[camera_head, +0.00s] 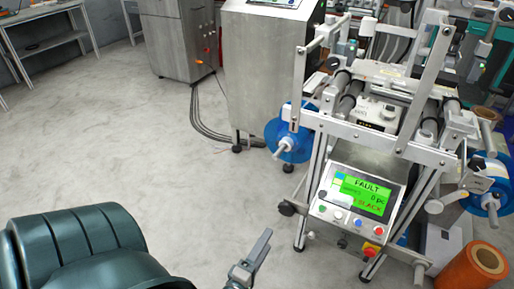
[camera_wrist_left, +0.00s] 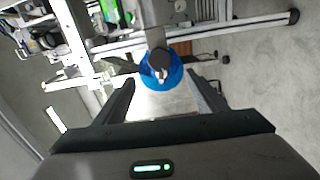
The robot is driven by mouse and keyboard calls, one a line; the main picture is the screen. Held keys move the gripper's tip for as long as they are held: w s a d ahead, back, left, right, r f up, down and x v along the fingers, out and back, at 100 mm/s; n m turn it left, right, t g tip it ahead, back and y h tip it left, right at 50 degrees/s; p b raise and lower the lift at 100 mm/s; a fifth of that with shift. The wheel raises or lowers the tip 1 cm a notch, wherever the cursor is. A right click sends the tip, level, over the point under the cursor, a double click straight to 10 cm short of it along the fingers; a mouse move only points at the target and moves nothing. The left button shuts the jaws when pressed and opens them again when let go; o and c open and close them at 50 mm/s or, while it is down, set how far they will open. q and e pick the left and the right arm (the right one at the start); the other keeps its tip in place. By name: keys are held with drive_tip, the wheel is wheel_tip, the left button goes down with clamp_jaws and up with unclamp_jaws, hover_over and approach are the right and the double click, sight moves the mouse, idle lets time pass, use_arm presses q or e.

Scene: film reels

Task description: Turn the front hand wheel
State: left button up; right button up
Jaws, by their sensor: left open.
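The film machine (camera_head: 322,122) stands at the right of the head view. A small dark round knob (camera_head: 287,208), which looks like the front hand wheel, sits low at its near left side by the control panel. My left gripper (camera_head: 250,262) is at the bottom, nearer to me than the machine and apart from it; one finger shows clearly. In the left wrist view, the left gripper (camera_wrist_left: 161,84) is open and empty. Beyond its fingers is a blue disc (camera_wrist_left: 160,82) with a dark round knob (camera_wrist_left: 160,57) in front. My right gripper is not in view.
The control panel (camera_head: 355,202) has a green screen reading FAULT and SLACK. Blue reels hang at the machine's left (camera_head: 288,135) and right (camera_head: 484,204). An orange roll (camera_head: 474,268) stands at the lower right. A steel cabinet (camera_head: 262,65) is behind. The floor at left is clear.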

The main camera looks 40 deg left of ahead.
use_arm(q)
drive_tip(key=shift+v, duration=2.2)
drive_tip(key=s+d+m+g+h, duration=0.2)
drive_tip(key=d+m+g+h, duration=0.2)
drive_tip(key=d+m, duration=0.55)
drive_tip(key=s+d+m+g+h, duration=0.2)
drive_tip(key=d+m+g+h, duration=0.25)
drive_tip(key=d+m, duration=0.45)
drive_tip(key=s+a+f+m+g+y+p, duration=0.1)
drive_tip(key=s+a+f+m+p, duration=0.1)
drive_tip(key=f+p, duration=0.6)
drive_tip(key=s+a+f+m+g+y+p, duration=0.2)
drive_tip(key=s+a+f+p, duration=0.2)
drive_tip(key=f+p, duration=0.4)
wheel_tip(320, 180, down, 2)
drive_tip(key=shift+s+a+f+p, duration=0.1)
drive_tip(key=shift+s+a+p, duration=0.15)
drive_tip(key=shift+a+p, duration=0.15)
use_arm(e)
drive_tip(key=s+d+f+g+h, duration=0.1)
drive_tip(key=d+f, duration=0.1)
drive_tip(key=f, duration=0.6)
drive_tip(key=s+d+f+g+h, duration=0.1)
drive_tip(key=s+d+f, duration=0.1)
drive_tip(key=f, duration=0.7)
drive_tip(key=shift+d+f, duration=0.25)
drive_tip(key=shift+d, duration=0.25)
